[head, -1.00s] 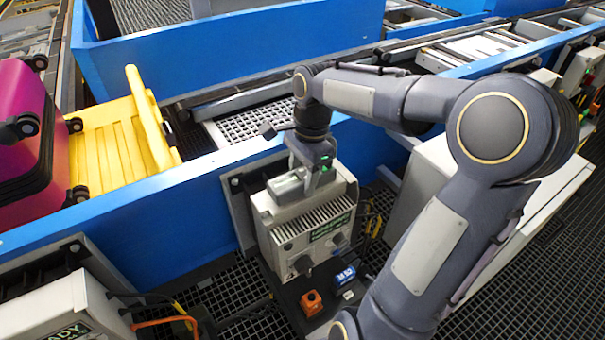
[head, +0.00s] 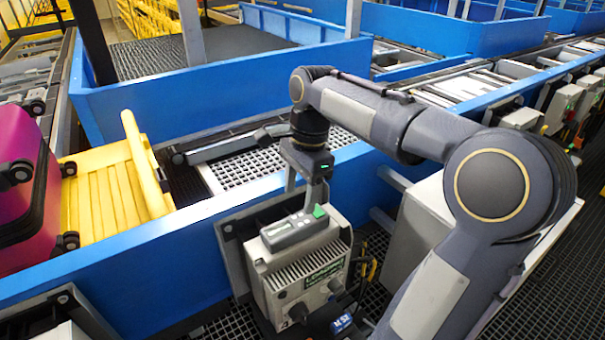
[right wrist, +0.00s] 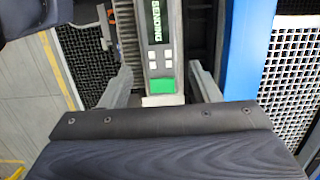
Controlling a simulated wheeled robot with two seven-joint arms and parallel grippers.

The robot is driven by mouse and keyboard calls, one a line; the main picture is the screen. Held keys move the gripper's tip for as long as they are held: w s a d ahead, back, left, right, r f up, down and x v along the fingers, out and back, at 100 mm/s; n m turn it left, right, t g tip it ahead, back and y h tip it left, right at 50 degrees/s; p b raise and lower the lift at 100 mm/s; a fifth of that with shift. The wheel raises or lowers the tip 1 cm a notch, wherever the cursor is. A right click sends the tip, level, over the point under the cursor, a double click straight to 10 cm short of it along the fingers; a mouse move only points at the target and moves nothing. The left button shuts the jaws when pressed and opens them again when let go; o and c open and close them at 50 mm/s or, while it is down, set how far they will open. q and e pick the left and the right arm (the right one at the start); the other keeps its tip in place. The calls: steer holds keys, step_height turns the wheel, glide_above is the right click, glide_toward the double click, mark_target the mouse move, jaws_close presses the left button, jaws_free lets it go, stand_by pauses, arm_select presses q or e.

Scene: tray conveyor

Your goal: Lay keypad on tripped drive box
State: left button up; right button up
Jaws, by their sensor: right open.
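The grey keypad (head: 290,230) lies along the top of the drive box (head: 300,275) in the head view, its green key at the right end. In the right wrist view the keypad (right wrist: 162,45) shows a lit screen with green lettering, small pale buttons and a large green key. My right gripper (head: 307,198) is open above the keypad's right end. In the right wrist view its fingers stand on either side of the keypad, with gaps. How far above it they are is hard to tell. My left gripper is not in view.
A blue conveyor side wall (head: 180,240) runs behind the box. A yellow tray (head: 105,185) and a magenta suitcase (head: 25,190) are at the left. A pale cabinet (head: 425,220) stands right of the box. A small blue padlock-like item (head: 342,323) is at the box's front.

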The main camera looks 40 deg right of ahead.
steer(key=s+a+f+n+t+y, duration=0.1)
steer(key=s+a+f+n+t, duration=0.1)
steer(key=s+a+f+n, duration=0.2)
steer(key=s+a+f+n+t+y, duration=0.1)
steer(key=s+a+f+n+t, duration=0.2)
steer(key=s+a+n, duration=0.5)
steer(key=s+f+n, duration=0.1)
steer(key=s+n, duration=0.1)
steer(key=n, duration=0.3)
steer(key=shift+s+a+n, duration=0.3)
steer(key=shift+s+a, duration=0.05)
steer(key=shift+a, duration=0.05)
